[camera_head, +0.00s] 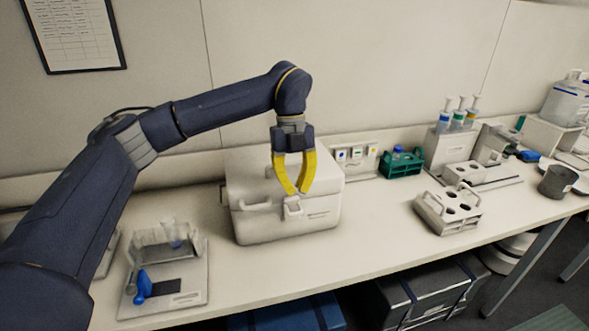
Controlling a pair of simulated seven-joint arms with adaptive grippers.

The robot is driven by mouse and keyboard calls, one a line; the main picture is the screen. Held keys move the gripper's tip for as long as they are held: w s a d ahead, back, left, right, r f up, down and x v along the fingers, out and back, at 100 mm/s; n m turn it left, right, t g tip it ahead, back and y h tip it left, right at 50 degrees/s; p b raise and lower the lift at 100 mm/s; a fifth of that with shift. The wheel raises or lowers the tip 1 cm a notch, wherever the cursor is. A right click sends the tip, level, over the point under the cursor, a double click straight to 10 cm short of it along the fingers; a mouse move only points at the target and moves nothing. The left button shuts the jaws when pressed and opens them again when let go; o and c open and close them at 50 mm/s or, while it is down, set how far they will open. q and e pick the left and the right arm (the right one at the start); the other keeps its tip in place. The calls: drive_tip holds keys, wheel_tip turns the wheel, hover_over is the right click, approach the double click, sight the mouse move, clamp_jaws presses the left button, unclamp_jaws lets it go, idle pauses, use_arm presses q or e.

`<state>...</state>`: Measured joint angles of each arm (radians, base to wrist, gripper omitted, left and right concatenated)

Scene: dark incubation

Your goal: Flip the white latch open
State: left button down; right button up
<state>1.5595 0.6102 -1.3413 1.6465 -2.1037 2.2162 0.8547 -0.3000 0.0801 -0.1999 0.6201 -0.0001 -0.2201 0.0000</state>
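A white box (262,189) with a lid and a handle on its front left stands on the bench in the middle of the view. The white latch (293,207) is on the box's front face, near the lid seam. My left gripper (299,192) reaches down over the front of the box. Its yellow fingers converge, with their tips close together just above the latch. They look shut, and nothing shows between them. I cannot tell whether the tips touch the latch. My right gripper is not in view.
A scale-like device (190,298) with a blue item stands at the front left. A white tube rack (447,212) and a green rack (401,164) stand right of the box. A dark cup (556,182) is farther right. Bare bench lies in front of the box.

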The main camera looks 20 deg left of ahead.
sight(294, 214)
use_arm(q)
drive_tip(key=shift+x, duration=2.95)
drive_tip(key=shift+d+f, duration=0.1)
drive_tip(key=shift+d, duration=0.05)
drive_tip(key=shift+s+f+t, duration=0.1)
drive_tip(key=shift+s+t, duration=0.15)
drive_tip(key=shift+t, duration=0.15)
